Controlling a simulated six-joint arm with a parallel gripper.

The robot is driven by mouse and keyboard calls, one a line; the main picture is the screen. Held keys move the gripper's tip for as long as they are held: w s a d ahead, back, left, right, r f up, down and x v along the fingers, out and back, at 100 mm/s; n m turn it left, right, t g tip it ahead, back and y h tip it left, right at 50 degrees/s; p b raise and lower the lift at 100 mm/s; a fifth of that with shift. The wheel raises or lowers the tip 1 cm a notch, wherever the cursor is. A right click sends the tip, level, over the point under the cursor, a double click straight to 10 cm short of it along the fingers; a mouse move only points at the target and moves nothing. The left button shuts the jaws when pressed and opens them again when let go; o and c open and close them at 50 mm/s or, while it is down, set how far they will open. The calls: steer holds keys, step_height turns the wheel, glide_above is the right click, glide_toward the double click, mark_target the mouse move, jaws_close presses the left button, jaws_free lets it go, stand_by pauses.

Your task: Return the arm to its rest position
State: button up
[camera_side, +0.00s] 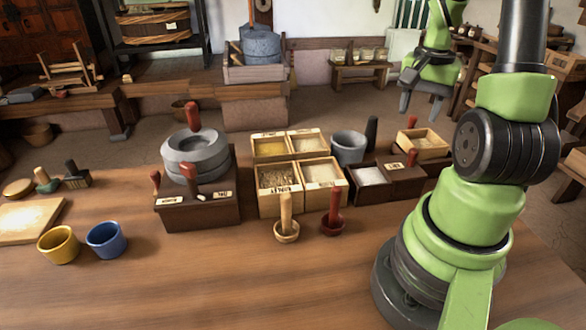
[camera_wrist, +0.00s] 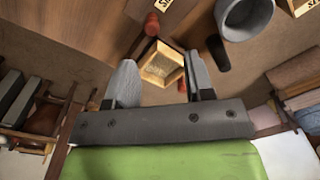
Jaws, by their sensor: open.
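My green arm stands at the right of the table in the side view. My gripper (camera_side: 421,103) hangs high above the back right of the table, clear of everything on it. Its two grey fingers are apart and nothing is between them. In the wrist view my gripper (camera_wrist: 158,82) shows the same spread fingers, with a small wooden box of grain (camera_wrist: 163,68) seen below and beyond them. That view looks tilted over the table's edge and the floor.
A stone quern (camera_side: 196,155) sits on a dark wooden base. Beside it are divided grain boxes (camera_side: 298,187), a grey mortar (camera_side: 348,147) and a dark pestle (camera_side: 371,133). Yellow (camera_side: 59,245) and blue (camera_side: 106,239) cups stand front left. The front middle of the table is bare.

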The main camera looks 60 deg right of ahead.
steer(key=w+a+r+n+t, duration=0.2)
steer(key=w+a+r+n, duration=0.1)
steer(key=a+r, duration=0.3)
steer(key=w+a+r+n+t, duration=0.2)
steer(key=w+a+r+n, duration=0.15)
steer(key=a, duration=0.45)
steer(key=s+a+r+n+t+y, duration=0.2)
steer(key=a+n, duration=0.5)
steer(key=a, duration=0.4)
steer(key=shift+s+a+r+t, duration=0.35)
steer(key=shift+s+r+t, duration=0.15)
steer(key=shift+s+r, duration=0.55)
